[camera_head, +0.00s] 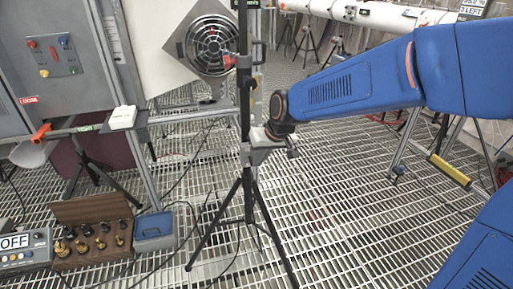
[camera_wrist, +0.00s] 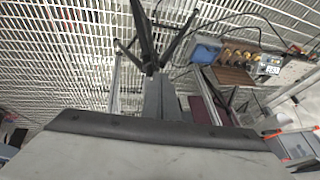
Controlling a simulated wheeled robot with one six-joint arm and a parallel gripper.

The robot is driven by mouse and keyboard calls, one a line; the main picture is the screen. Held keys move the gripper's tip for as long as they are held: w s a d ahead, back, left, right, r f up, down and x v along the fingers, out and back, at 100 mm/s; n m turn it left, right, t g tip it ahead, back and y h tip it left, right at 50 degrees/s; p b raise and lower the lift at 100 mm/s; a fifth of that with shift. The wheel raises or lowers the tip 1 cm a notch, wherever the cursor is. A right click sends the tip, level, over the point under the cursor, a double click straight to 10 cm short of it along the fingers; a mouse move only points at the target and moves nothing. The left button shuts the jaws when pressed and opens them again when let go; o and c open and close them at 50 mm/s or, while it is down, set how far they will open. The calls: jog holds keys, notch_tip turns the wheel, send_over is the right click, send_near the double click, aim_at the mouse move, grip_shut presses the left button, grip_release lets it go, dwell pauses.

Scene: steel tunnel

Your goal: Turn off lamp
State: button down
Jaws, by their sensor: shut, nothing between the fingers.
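A black tripod stand (camera_head: 246,185) with an upright pole stands in the middle of the head view. The pole's top is cut off by the frame, and I cannot make out a lamp head or its switch. An orange-red part (camera_head: 243,62) sits on the pole. My gripper (camera_head: 250,152) is shut and empty, low in front of or beside the pole; I cannot tell if it touches. In the wrist view my gripper (camera_wrist: 162,98) points toward the floor grating, with dark tripod legs (camera_wrist: 146,45) just beyond it.
A grey control cabinet (camera_head: 60,62) with coloured buttons stands at left. A round metal grille (camera_head: 211,45) is behind the pole.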

jog(key=shift+w, duration=0.1)
dwell(0.3)
jog(key=shift+w+a+r, duration=0.2)
jog(key=shift+w+r, duration=0.15)
jog(key=shift+w, duration=0.25)
jog(key=shift+s+r, duration=0.1)
